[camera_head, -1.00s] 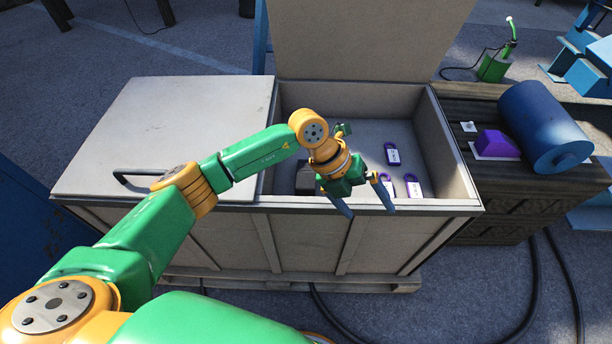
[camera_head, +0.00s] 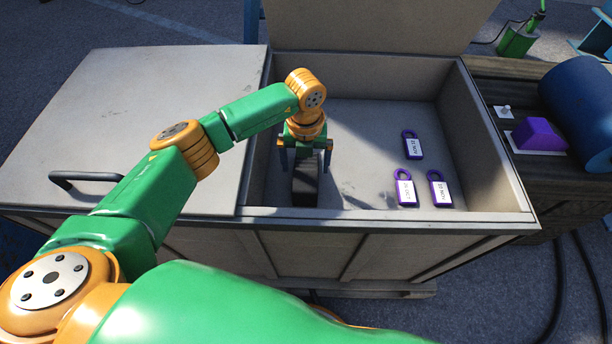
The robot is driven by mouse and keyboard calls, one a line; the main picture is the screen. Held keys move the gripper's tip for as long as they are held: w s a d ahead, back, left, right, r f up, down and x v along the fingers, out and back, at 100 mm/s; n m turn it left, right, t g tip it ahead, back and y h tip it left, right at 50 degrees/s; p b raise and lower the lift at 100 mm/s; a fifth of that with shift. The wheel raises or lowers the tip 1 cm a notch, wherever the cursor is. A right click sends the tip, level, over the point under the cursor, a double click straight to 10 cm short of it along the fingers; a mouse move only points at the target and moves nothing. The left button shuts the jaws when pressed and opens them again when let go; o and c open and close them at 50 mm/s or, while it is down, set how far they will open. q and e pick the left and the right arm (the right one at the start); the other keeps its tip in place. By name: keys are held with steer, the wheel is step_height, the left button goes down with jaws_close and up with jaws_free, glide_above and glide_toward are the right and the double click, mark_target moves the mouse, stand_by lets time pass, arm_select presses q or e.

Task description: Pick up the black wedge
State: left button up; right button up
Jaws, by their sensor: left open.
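The black wedge (camera_head: 305,186) lies on the floor of the open compartment of the large pale crate (camera_head: 500,165), near its left front corner. My left gripper (camera_head: 305,172) points down over the wedge. Its jaws are open, with one blue finger to the left of the wedge's far end and one to the right. The gripper body hides the far part of the wedge, and I cannot tell whether the fingers touch it. My right gripper is not in view.
Three purple padlock-shaped tags (camera_head: 412,145) lie to the right in the compartment. A closed lid with a dark handle (camera_head: 85,177) covers the left half. A purple block (camera_head: 540,134) and a blue cylinder (camera_head: 585,115) are on a dark wooden crate at right.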

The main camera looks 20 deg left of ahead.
mark_target(306, 170)
arm_select(q)
step_height(306, 170, down, 3)
steer(key=shift+d, duration=0.1)
jaws_close()
steer(key=shift+w+r, duration=0.1)
stand_by(0.3)
steer(key=shift+r, duration=0.25)
step_height(306, 170, up, 3)
steer(key=shift+f, duration=0.2)
steer(key=s+d+r, duration=0.1)
steer(key=d+r, duration=0.8)
steer(key=d, duration=0.5)
steer(key=shift+r, duration=0.4)
